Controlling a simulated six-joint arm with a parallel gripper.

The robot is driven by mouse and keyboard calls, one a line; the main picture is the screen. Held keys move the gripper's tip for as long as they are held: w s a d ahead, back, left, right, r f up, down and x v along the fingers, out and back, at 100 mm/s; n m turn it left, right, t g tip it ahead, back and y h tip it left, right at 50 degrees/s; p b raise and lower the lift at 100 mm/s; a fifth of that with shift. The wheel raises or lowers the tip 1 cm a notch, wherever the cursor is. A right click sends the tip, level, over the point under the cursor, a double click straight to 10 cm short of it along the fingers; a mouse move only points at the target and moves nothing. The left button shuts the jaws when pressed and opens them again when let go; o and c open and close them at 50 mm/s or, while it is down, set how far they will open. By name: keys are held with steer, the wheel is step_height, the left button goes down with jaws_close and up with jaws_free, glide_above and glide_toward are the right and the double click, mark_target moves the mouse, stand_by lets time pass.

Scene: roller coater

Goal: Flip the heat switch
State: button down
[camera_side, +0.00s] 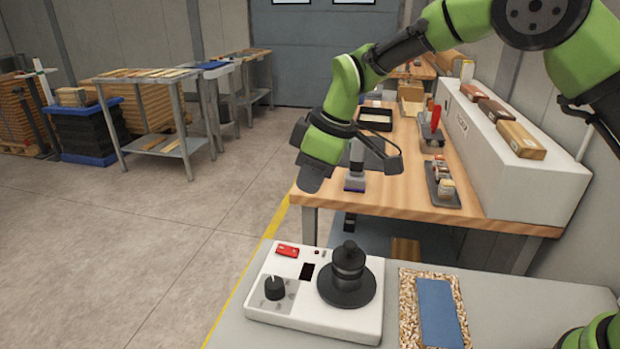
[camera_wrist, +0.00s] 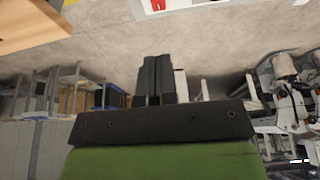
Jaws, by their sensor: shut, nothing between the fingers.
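A white control box (camera_side: 330,322) stands on the grey bench at the front. A red switch (camera_side: 288,251) sits at its back left; no label is readable, and I cannot tell its position. A white piece with red marks (camera_wrist: 157,4) is cut off at the wrist view's top edge, perhaps this box. A black knob (camera_side: 274,288), a small dark display (camera_side: 307,271) and a round black stacked part (camera_side: 347,275) are also on the box. My gripper (camera_wrist: 155,58) is shut and empty. In the side view my wrist is raised above and behind the box, clear of the switch.
A bed of pellets (camera_side: 408,310) with a blue plate (camera_side: 438,312) lies right of the box. A wooden bench (camera_side: 400,190) behind carries trays and tools beside a long white housing (camera_side: 525,175). Open floor (camera_side: 150,235) lies to the left.

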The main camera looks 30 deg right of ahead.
steer(key=shift+w+a+r, duration=0.2)
steer(key=shift+w+a, duration=0.25)
glide_toward(278, 248)
steer(key=x, duration=0.5)
steer(key=shift+w+f, duration=0.1)
steer(key=shift+w, duration=0.05)
steer(key=shift+x, duration=0.85)
